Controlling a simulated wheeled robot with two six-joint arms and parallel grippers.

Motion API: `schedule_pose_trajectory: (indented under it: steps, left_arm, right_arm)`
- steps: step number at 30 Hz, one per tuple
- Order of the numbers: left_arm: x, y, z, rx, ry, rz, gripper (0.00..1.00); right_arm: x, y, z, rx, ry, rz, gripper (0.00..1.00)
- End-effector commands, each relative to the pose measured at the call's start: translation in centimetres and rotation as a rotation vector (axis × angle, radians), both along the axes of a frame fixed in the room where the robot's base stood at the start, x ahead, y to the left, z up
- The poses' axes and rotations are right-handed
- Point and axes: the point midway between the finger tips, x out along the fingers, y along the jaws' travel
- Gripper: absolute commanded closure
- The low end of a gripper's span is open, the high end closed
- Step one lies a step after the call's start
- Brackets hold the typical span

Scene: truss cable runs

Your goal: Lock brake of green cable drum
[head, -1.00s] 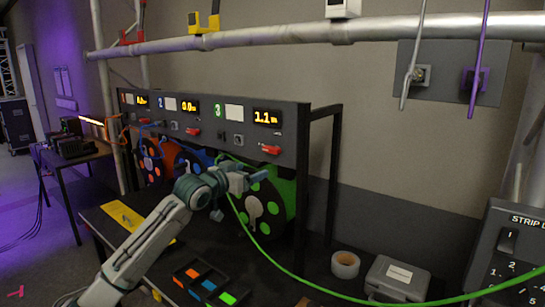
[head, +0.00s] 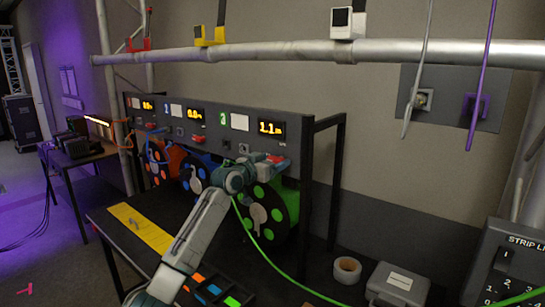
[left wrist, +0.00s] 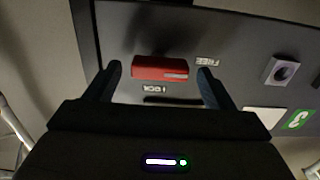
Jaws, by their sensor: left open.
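The green cable drum (head: 283,200) stands under the panel section marked 3 in the head view, with a green cable running from it. Its red brake lever (left wrist: 160,68) shows in the left wrist view, lying lengthwise across the gap between my fingers. A FREE label (left wrist: 208,62) is by the lever's right end and a LOCK label (left wrist: 158,87) is below it, both upside down. My left gripper (head: 273,163) is open at the panel, with one finger either side of the lever and clear gaps. My arm partly hides the panel. My right gripper is out of view.
Blue (head: 196,172) and orange-red (head: 158,160) drums stand to the left. A truss pipe (head: 330,52) runs above the panel. A tape roll (head: 347,269) and a grey case (head: 397,284) lie at the right. A tray with coloured blocks (head: 213,289) is in front.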

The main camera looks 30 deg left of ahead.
Motion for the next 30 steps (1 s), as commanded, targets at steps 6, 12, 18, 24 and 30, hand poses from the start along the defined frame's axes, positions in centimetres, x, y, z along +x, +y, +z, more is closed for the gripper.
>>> schedule_pose_trajectory:
  steps: [6,12,18,24,30]
  left_arm:
    - [0.5,-0.1,0.0,0.001,0.000,0.000,0.24]
    - [0.5,0.0,0.0,0.001,0.000,0.000,0.33]
    - [0.5,0.0,-0.1,0.001,0.000,0.000,0.68]
    - [0.5,0.0,-0.1,0.012,-0.001,0.000,0.68]
    - [0.5,-0.1,-0.2,0.079,-0.007,0.000,0.68]
  right_arm:
    - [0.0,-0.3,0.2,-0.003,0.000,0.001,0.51]
    - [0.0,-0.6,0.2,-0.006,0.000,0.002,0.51]
    - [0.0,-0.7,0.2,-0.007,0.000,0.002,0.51]
    - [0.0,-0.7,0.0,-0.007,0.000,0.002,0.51]
    - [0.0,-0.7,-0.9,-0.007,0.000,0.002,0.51]
